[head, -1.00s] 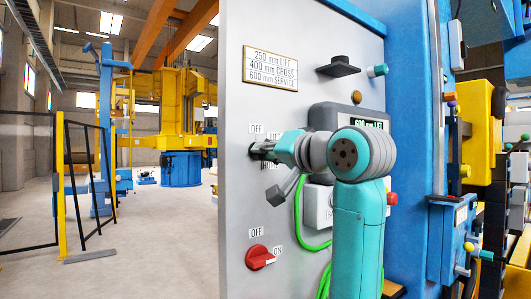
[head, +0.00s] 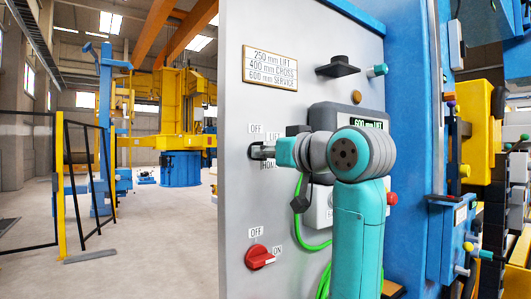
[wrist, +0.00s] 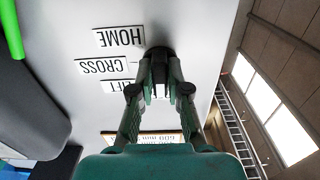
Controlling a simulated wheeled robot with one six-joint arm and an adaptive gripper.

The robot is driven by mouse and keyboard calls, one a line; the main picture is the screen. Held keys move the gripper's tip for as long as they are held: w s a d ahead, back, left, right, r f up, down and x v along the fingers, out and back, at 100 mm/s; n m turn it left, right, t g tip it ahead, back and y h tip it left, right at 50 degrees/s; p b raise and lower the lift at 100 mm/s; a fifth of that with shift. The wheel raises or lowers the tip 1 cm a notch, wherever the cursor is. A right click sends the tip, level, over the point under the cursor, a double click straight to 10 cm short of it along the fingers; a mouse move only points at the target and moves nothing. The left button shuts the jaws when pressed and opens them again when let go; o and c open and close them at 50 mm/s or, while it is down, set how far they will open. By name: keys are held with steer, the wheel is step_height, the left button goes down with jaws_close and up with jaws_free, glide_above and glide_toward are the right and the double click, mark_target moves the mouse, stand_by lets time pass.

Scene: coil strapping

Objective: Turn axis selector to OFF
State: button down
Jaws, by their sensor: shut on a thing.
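The axis selector (wrist: 160,52) is a dark knob on the grey panel. The wrist view shows it beside the labels HOME, CROSS and LIFT, which appear upside down. My gripper (wrist: 159,82) is closed around the knob, one finger on each side. In the head view my gripper (head: 268,152) reaches the panel from the right, just below the OFF label (head: 256,128). My gripper and wrist cover most of the selector there. Which label its pointer faces cannot be told.
A red rotary switch (head: 259,257) with its own OFF and ON labels sits lower on the panel. A grey display box (head: 347,118) reading "600 mm LIFT" is behind my wrist. A green cable (head: 313,247) hangs below. A black lever (head: 338,67) juts out above.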

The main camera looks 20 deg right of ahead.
stand_by(0.5)
steer(key=c, duration=1.1)
jaws_free()
steer(key=shift+c, duration=0.2)
steer(key=v, duration=1.2)
